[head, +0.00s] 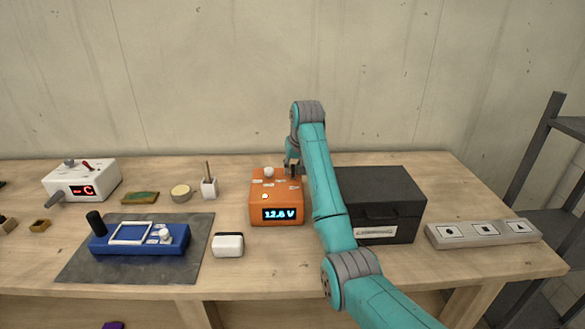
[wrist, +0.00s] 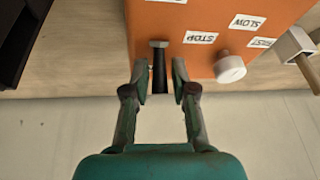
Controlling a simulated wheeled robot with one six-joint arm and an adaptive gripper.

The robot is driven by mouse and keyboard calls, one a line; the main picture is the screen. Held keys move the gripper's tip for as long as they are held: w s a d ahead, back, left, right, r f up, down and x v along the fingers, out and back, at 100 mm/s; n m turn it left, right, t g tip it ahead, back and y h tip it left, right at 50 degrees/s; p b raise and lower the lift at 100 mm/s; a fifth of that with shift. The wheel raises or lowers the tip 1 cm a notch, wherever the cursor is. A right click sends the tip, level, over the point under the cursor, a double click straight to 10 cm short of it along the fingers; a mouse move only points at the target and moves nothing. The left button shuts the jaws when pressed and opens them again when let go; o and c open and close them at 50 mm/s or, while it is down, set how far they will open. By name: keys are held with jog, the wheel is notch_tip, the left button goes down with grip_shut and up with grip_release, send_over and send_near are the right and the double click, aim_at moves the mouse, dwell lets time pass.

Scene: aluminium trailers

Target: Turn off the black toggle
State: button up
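The orange box (head: 278,214) stands mid-table with a display reading 12.6 V. The black toggle (wrist: 159,66) is a dark lever with a flat end, on the orange box beside a STOP label (wrist: 200,38) in the wrist view. My gripper (head: 293,168) is at the box's back right corner in the head view. In the wrist view my gripper (wrist: 161,72) is open, with one finger on each side of the toggle. A gap shows on the right side; the left finger is closer. The toggle is not clear in the head view, where my gripper and arm cover that area.
A white knob (wrist: 230,69) is close right of the toggle, near a SLOW label. A black case (head: 390,190) stands right of the box, partly behind my arm. A white block (head: 228,245) and a blue device (head: 140,243) on a dark mat are to the left.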

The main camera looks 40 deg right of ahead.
aim_at(292, 171)
grip_shut()
jog(key=shift+s+a+t, duration=0.1)
jog(key=shift+t, duration=0.2)
jog(key=t+h, duration=0.1)
jog(key=s+a+t+h, duration=0.1)
jog(key=t, duration=0.1)
jog(key=shift+s+t+h, duration=0.2)
jog(key=shift+t+h, duration=0.1)
jog(key=shift+s+a+n+t+h, duration=0.1)
jog(key=shift+s+n+t+h, duration=0.1)
jog(key=shift+t+h, duration=0.35)
jog(key=shift+s+a+n+t+h, duration=0.15)
jog(key=shift+s+t+h, duration=0.1)
jog(key=shift+t, duration=0.6)
jog(key=shift+s+a+n+t+h, duration=0.1)
jog(key=shift+s+n+t+h, duration=0.1)
jog(key=shift+t+h, duration=0.35)
jog(key=shift+t, duration=0.35)
jog(key=shift+o, duration=2.4)
grip_release()
